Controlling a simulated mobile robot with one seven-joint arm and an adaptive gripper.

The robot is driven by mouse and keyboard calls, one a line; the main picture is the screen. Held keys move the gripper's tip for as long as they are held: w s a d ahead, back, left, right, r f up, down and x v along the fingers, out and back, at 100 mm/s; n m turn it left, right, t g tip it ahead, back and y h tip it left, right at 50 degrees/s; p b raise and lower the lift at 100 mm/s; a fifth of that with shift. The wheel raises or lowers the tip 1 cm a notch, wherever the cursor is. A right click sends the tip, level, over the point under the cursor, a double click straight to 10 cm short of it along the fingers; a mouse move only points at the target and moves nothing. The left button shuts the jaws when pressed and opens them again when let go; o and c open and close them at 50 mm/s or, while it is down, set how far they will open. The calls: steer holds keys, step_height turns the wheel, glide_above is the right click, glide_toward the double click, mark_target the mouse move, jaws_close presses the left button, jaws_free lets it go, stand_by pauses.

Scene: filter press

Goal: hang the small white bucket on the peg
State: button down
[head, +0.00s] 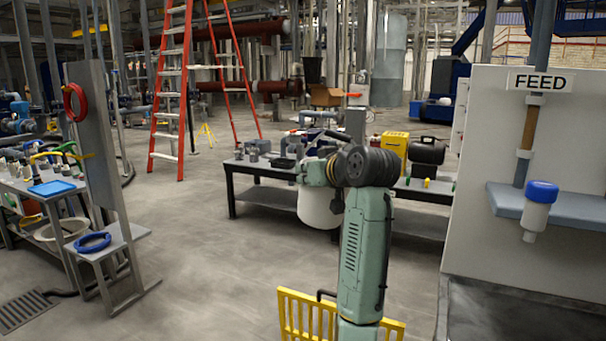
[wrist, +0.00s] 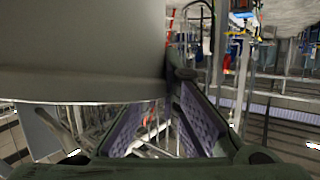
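The small white bucket (head: 316,208) shows in the head view just left of my arm, partly behind it. It is off the floor, in front of the dark table. In the wrist view the bucket (wrist: 80,50) is a large pale grey curved wall filling the upper left, close to my fingers. My gripper (wrist: 172,92) has its fingers drawn together at the tips beside the bucket wall; it appears shut on the bucket, though the grip point is hidden. I cannot clearly make out the peg in either view.
A grey upright board (head: 98,150) with a red ring (head: 75,102) stands at left, beside a small stand with a blue ring (head: 93,242). A yellow barrier (head: 300,315) is low in front. A white FEED panel (head: 540,130) stands right. Floor at centre left is clear.

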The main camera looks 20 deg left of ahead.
steer(key=shift+w+d+f+p, duration=0.1)
steer(key=shift+w+f+p, duration=0.1)
steer(key=shift+w, duration=0.6)
steer(key=shift+w+a+f+p, duration=0.1)
steer(key=shift+w+p, duration=0.05)
steer(key=shift+w, duration=0.65)
steer(key=shift+w+d+f+p, duration=0.1)
steer(key=shift+w+f+p, duration=0.1)
steer(key=shift+w, duration=0.6)
